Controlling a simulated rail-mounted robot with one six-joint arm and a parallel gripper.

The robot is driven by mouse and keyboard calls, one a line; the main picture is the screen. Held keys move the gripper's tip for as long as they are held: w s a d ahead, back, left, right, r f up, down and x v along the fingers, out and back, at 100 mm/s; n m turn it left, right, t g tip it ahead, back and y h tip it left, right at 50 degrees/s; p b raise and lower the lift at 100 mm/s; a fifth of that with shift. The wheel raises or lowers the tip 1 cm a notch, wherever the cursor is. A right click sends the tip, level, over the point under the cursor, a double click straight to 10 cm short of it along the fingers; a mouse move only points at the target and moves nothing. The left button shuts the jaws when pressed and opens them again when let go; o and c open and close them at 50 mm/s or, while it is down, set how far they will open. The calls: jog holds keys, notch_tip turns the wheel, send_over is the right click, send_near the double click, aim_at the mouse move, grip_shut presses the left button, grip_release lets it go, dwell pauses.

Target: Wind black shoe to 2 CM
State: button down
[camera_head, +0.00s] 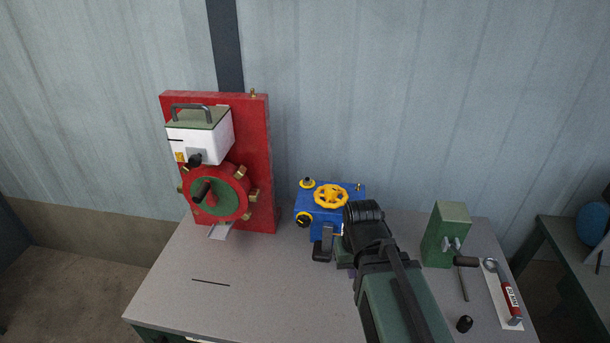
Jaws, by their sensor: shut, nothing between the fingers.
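A small black block with a short upright part (322,244) stands on the table in front of the blue box; it may be the black shoe, but I cannot tell for sure. A dark green part (344,252) beside it is mostly hidden behind my arm. My arm reaches in from the bottom, right of centre, and its black wrist end covers the space just right of the block. My gripper's fingers are hidden behind the arm, so I cannot see whether they touch anything. No scale or centimetre marking is legible.
A blue box (314,202) with a yellow handwheel (331,196) stands behind the block. A red panel (258,150) with a crank wheel (234,178) rises at left. A green block (448,234), a red-handled tool (509,301) and a black knob (464,323) are at right. The table's front left (245,305) is largely clear.

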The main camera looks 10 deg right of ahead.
dwell(0.8)
notch_tip(320, 180, up, 11)
jog(key=m+p, duration=0.6)
jog(key=p, duration=0.5)
send_over(334, 204)
jog(key=f+b, duration=0.8)
jog(key=f, duration=0.1)
jog(key=shift+w+b, duration=0.2)
jog(key=shift+b, duration=0.2)
jog(key=shift+s+r, duration=0.1)
jog(key=shift+r, duration=0.05)
jog(key=shift+s, duration=0.1)
